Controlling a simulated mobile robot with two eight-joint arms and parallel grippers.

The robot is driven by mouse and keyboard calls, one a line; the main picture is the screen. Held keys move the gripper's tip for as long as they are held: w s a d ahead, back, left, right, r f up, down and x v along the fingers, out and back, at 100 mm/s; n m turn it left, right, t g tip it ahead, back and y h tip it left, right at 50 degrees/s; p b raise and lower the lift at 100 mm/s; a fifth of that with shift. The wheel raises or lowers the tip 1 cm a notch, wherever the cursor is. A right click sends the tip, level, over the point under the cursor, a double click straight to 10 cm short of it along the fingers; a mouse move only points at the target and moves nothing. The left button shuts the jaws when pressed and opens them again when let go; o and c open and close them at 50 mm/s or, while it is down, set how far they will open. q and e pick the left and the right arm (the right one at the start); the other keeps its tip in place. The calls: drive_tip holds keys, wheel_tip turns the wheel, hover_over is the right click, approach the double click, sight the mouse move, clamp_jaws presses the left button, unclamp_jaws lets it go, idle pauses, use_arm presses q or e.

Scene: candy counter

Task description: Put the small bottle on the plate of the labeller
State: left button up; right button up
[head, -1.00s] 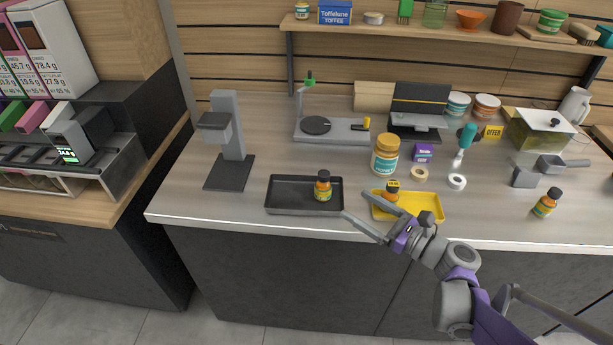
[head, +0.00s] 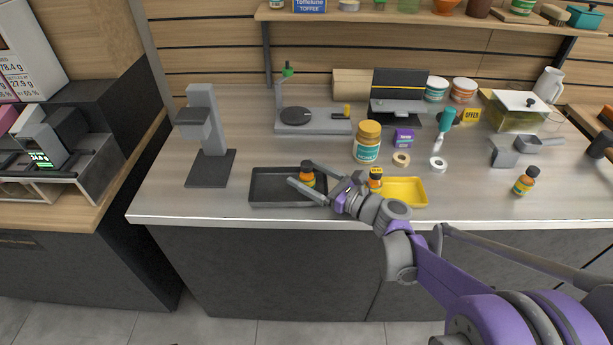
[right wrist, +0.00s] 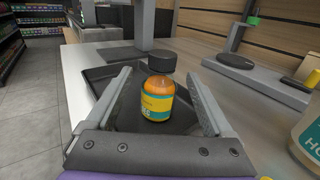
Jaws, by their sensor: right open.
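A small orange bottle (head: 307,180) with a black cap and a teal and yellow label stands upright in the dark tray (head: 262,200). My right gripper (head: 302,172) is open, with its fingers on either side of this bottle. In the right wrist view the bottle (right wrist: 157,104) stands between the two spread fingers, with gaps visible on both sides. The device I take for the labeller has a grey base with a round dark plate (head: 296,116), a green-topped post and a yellow handle. This plate is bare. My left gripper is out of view.
A grey stand (head: 207,150) is left of the tray. A yellow tray (head: 405,192) with another small bottle (head: 375,178) lies by my right wrist. A large jar (head: 367,143) stands behind it. Another small bottle (head: 525,181) stands far right.

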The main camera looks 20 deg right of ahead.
drive_tip(key=shift+w+a, duration=0.15)
clamp_jaws()
idle(0.4)
